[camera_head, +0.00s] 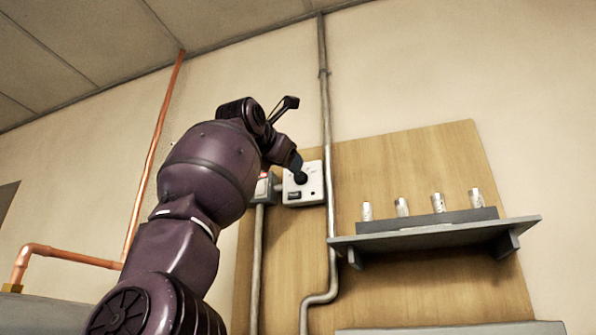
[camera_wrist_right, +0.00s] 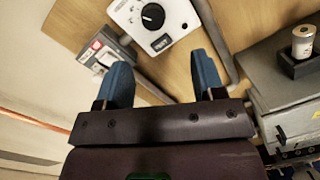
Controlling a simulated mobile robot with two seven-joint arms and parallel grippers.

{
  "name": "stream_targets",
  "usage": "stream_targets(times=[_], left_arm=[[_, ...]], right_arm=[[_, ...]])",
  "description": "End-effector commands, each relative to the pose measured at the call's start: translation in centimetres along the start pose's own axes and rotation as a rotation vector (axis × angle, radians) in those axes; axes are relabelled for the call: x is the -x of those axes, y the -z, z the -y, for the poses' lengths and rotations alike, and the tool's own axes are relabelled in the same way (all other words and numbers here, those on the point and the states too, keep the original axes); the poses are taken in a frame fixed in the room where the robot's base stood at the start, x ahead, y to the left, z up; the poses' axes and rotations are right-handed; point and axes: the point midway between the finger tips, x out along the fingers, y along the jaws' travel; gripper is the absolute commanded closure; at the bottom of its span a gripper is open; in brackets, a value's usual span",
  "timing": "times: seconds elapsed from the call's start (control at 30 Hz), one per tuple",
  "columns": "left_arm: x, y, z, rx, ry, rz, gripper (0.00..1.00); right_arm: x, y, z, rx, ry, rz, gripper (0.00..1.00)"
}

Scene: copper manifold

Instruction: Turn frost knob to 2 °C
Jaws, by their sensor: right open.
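The frost knob (camera_head: 301,178) is a black round dial on a white control box (camera_head: 315,184) on the wall panel. In the right wrist view the knob (camera_wrist_right: 153,16) has a white pointer mark; its scale is too small to read. A small dark display (camera_wrist_right: 161,43) sits below it. My right gripper (camera_wrist_right: 160,68) is open and empty, its two blue fingers apart. The knob lies ahead of the fingertips, not between them. In the head view one blue finger (camera_head: 295,160) shows just above and left of the knob. My left gripper is not in view.
A grey switch box (camera_head: 262,188) with a red part stands close left of the control box. A grey conduit (camera_head: 326,120) runs down close to its right. A shelf (camera_head: 430,235) with several small cylinders is further right. Copper pipe (camera_head: 152,155) runs at left.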

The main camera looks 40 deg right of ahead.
Motion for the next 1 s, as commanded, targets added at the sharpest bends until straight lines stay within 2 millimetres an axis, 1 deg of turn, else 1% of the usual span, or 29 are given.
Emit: stream_targets(times=[0.03, 0.13, 0.27, 0.37, 0.7, 0.9, 1.0], left_arm=[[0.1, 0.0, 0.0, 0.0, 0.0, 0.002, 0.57], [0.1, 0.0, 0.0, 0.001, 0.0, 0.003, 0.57], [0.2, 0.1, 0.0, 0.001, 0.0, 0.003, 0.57], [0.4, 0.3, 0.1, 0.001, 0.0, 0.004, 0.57], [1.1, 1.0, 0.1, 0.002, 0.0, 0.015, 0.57], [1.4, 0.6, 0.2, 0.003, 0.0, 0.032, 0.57], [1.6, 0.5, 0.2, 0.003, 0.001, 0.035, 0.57]], right_arm=[[0.4, -0.6, -0.2, -0.022, -0.017, -0.024, 0.38], [0.8, -1.1, -0.3, -0.048, -0.036, -0.056, 0.38], [0.3, -1.3, -0.4, -0.057, -0.04, -0.067, 0.38], [-0.9, -1.2, -0.4, -0.055, -0.039, -0.066, 0.38], [-6.6, -0.9, -0.7, -0.053, -0.038, -0.064, 0.38], [-8.9, -0.8, -0.8, -0.054, -0.039, -0.063, 0.38], [-9.5, -0.7, -0.8, -0.054, -0.04, -0.062, 0.38]])
